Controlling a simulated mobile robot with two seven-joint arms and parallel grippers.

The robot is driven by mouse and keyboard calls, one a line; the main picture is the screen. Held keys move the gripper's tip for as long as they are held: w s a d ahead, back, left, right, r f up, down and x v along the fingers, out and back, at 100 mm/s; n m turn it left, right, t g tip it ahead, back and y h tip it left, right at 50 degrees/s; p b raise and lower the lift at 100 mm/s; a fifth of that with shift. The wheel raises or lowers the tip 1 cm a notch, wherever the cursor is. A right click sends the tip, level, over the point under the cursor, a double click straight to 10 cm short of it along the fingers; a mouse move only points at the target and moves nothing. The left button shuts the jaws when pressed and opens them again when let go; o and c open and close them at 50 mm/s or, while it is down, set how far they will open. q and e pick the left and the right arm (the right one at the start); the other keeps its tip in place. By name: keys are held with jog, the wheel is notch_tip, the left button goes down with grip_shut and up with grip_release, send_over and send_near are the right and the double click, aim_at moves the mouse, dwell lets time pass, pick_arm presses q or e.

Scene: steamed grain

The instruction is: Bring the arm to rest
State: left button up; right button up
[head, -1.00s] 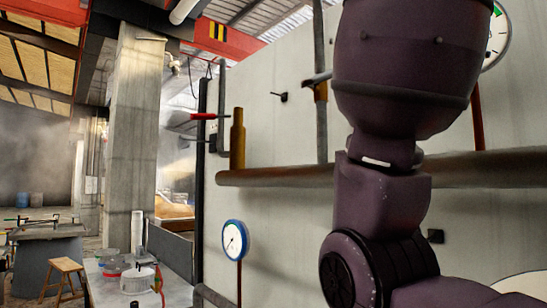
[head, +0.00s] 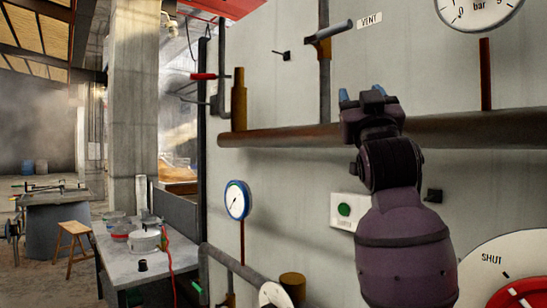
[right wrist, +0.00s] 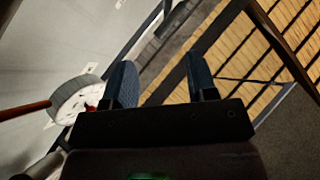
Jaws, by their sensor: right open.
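My right gripper (head: 362,95) rises in front of the pale wall panel in the head view, with its blue-grey fingertips pointing up. It appears in front of the brown horizontal pipe (head: 270,136). In the right wrist view its two fingers (right wrist: 161,82) stand apart with nothing between them. My left gripper is in neither view.
A blue-rimmed gauge (head: 237,199) and a green button box (head: 346,211) are on the panel. A vent lever (head: 330,32) is above. A dial marked SHUT (head: 490,262) is at lower right. A grey table (head: 150,267) with containers stands left.

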jog(key=w+d+f+n+g+y, duration=0.1)
jog(key=w+f+g+y, duration=0.1)
jog(key=f, duration=0.9)
jog(key=w+d+f+n+g+y, duration=0.1)
jog(key=w+f, duration=0.1)
jog(key=f, duration=0.9)
jog(key=s+d+f+g, duration=0.1)
jog(key=s+f+g, duration=0.1)
jog(key=f, duration=0.9)
jog(key=s+d+f+g, duration=0.1)
jog(key=d+f, duration=0.1)
jog(key=f, duration=0.9)
jog(key=s+d+f+m+g+h, duration=0.1)
jog(key=s+d+f+g, duration=0.1)
jog(key=s+f, duration=0.8)
jog(key=s+d+f+g+h, duration=0.1)
jog(key=s+f+g, duration=0.3)
jog(key=s+f, duration=0.5)
jog(key=s+d+f+m+g, duration=0.1)
jog(key=s+d+f+g, duration=0.2)
jog(key=s+f, duration=0.7)
notch_tip(320, 180, down, 6)
jog(key=shift+s+d+r+m+h, duration=0.1)
jog(key=shift+s+d+m+h, duration=0.2)
jog(key=shift+s+d+h, duration=0.1)
